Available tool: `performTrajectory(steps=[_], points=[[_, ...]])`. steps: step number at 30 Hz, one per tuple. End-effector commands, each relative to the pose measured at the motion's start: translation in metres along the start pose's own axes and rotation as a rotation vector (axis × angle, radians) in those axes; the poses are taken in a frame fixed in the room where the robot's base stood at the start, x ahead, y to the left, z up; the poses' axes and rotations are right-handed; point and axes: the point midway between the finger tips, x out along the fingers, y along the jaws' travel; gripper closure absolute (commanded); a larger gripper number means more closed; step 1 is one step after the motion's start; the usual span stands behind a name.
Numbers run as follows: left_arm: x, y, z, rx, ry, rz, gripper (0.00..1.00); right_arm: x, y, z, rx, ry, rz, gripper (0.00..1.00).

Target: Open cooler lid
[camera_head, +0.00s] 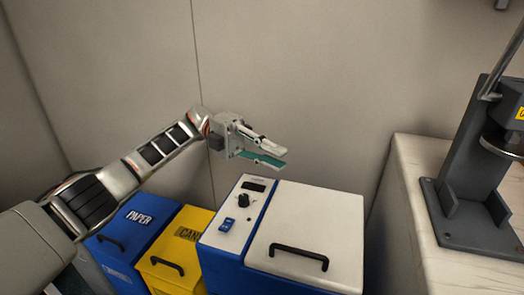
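The cooler (225,266) is a blue box with a white top, low in the middle of the head view. Its white lid (312,229) lies flat and closed, with a black handle (299,255) along its front edge. A control panel with a dark display, a black knob and a blue switch sits left of the lid. My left gripper (280,158) is open and empty, above and behind the cooler, apart from the lid and handle. My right gripper is not in view.
A blue PAPER bin (143,243) and a yellow CANS bin (183,238) stand left of the cooler. On the right, a pale worktop (415,250) carries a grey metal press-like stand (475,190). Plain walls close off the back; the space above the lid is clear.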

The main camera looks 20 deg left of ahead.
Motion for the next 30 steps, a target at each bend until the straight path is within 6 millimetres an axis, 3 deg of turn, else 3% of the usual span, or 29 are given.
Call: performTrajectory(steps=[9, 26, 28, 30], points=[[-0.03, 0.001, 0.0, -0.001, 0.0, 0.001, 0.85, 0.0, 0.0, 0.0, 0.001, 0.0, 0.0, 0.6], [-0.034, 0.001, 0.0, 0.0, 0.0, 0.0, 0.85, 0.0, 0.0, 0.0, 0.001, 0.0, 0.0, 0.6], [-0.034, -0.004, -0.001, 0.005, 0.0, 0.002, 0.85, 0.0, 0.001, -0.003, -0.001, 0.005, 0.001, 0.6], [-0.033, -0.023, -0.003, 0.025, 0.0, 0.01, 0.85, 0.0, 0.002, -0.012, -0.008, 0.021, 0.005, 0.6]])
